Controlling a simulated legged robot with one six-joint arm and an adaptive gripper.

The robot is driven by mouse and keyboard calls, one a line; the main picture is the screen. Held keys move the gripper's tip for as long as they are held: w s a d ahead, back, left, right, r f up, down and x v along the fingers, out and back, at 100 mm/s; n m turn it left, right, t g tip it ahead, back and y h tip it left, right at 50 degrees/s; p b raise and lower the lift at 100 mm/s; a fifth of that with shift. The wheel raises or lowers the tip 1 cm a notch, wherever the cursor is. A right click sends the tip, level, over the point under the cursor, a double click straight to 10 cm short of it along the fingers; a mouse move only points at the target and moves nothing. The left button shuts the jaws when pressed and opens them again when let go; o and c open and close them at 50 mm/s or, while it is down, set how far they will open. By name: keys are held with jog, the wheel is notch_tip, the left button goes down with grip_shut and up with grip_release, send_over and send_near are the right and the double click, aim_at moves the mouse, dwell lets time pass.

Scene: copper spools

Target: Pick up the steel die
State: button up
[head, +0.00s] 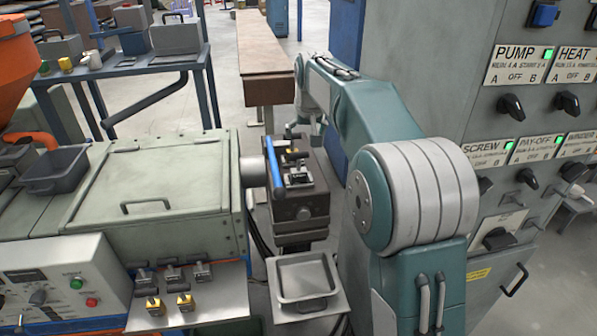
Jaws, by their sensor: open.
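Several small grey steel dies stand on the pale ledge (215,300) at the lower left, including a left one (147,281), a middle one (174,273) and a right one (202,271). Two brass-coloured pieces, a left one (154,305) and a right one (185,301), stand in front of them. My gripper (305,128) is open, small in view and partly hidden by my arm. It appears at the far side of the dark machine head (305,212), well away from the ledge. Small metal parts (298,176) sit on this head; I cannot tell exactly what they are.
A shallow grey tray (303,279) sits below the machine head. A blue bar (275,165) stands beside the head. The extruder's green-grey housing (150,180) fills the left; a dark bin (57,171) rests on it. A control cabinet (432,75) stands close right of my arm.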

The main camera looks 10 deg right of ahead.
aim_at(299, 153)
jog(key=w+x, duration=0.1)
jog(key=x, duration=0.4)
jog(key=w+x, duration=0.1)
jog(key=x, duration=0.4)
jog(key=w+r+x, duration=0.1)
jog(key=x, duration=0.4)
jog(key=shift+a+r, duration=0.1)
jog(key=shift+r, duration=0.1)
jog(key=c, duration=1.1)
